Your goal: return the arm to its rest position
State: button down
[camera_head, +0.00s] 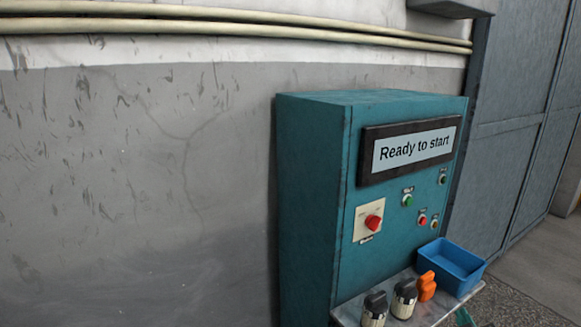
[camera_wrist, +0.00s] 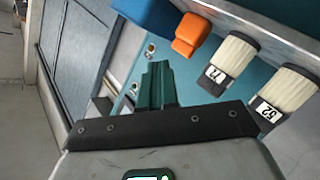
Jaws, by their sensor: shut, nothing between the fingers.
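My gripper (camera_wrist: 155,82) shows in the wrist view as two dark green fingers pressed together, with nothing between them. The fingers point towards the teal control cabinet (camera_head: 308,190) and touch nothing that I can see. In the head view only a small green tip (camera_head: 465,318), which looks like my gripper, shows at the bottom edge, below the blue bin (camera_head: 462,272) and right of the shelf. The rest of my arm is out of the head view.
The cabinet's display (camera_head: 413,149) reads "Ready to start", above a red rotary switch (camera_head: 374,222) and small buttons. Its shelf (camera_head: 433,311) carries two dark-capped pale cylinders (camera_head: 404,299) (camera_head: 374,309), an orange part (camera_head: 427,286) and the bin. Grey floor (camera_head: 535,275) lies open at right.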

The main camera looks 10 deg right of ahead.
jog(key=s+a+f+m+g+y, duration=0.35)
jog(key=s+a+f+g, duration=0.4)
jog(key=s+f, duration=0.55)
jog(key=s+a+f+g+y, duration=0.2)
jog(key=s+a, duration=0.1)
jog(key=s, duration=0.5)
jog(key=s+a+f+g+y, duration=0.1)
jog(key=s+a+f+g, duration=0.2)
jog(key=s, duration=0.5)
jog(key=shift+s+a+y, duration=0.25)
jog(key=shift+a+y, duration=0.1)
jog(key=shift+a, duration=0.4)
jog(key=shift+a+f+n+g, duration=0.1)
jog(key=shift+f+n+g, duration=0.05)
jog(key=shift+n+g, duration=0.1)
